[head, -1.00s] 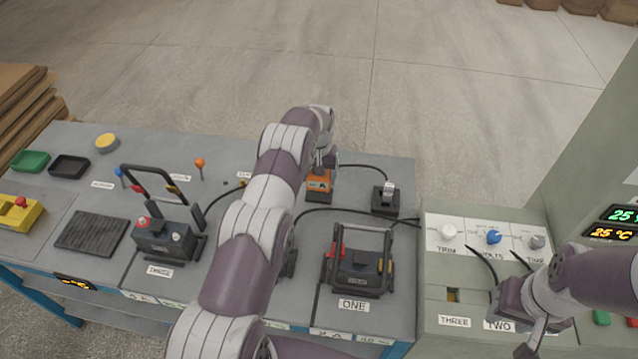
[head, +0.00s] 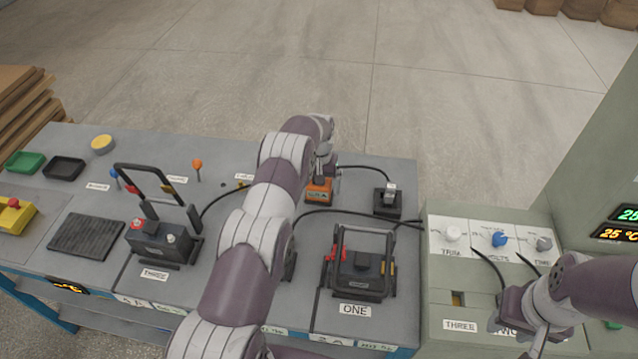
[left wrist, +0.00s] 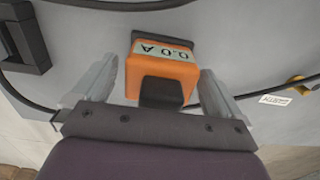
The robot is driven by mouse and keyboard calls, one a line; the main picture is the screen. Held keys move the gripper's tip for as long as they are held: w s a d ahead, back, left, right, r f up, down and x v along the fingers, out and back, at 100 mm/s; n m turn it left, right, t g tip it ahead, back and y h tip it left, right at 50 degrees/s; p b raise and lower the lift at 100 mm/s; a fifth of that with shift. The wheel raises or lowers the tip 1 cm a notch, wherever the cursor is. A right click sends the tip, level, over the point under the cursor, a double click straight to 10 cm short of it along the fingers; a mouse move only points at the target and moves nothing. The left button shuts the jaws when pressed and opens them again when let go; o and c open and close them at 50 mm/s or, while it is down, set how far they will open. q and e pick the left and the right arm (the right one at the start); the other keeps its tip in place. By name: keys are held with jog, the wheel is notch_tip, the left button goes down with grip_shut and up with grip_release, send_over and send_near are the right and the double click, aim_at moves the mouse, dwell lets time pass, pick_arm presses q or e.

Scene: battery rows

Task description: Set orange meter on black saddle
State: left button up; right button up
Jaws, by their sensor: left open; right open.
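The orange meter (head: 319,191) stands on the grey bench beyond battery ONE. In the left wrist view the meter (left wrist: 160,70) reads 0.0 A and has a black grip on top. My left gripper (head: 323,168) is over it, mostly hidden by my arm in the head view. In the wrist view the left gripper (left wrist: 155,95) is open, one finger on each side of the meter, with gaps. A black block with a grey fitting (head: 387,203) stands right of the meter; I cannot tell if it is the saddle. My right gripper (head: 530,347) is open, low at the right.
Battery ONE (head: 360,272) with a raised handle is near the front, battery THREE (head: 160,242) to the left. Black cables (head: 345,213) cross the bench. A panel with knobs (head: 497,240) is at right. A black tray (head: 65,168) and green tray (head: 25,162) lie far left.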

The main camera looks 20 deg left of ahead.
pick_arm(q)
notch_tip(320, 180, up, 12)
jog(key=p, duration=1.1)
jog(key=shift+r, duration=0.2)
notch_tip(320, 180, up, 6)
send_over(325, 189)
jog(key=s+d+r+m, duration=0.2)
jog(key=s+d+r, duration=0.3)
jog(key=s+r, duration=0.45)
jog(key=s+d+r, duration=0.2)
jog(key=s, duration=0.8)
jog(key=s+d+r+m+t, duration=0.1)
jog(key=s+r, duration=0.1)
jog(key=s, duration=0.8)
jog(key=shift+s+d, duration=0.3)
jog(key=shift+d, duration=0.05)
jog(key=shift+w, duration=0.15)
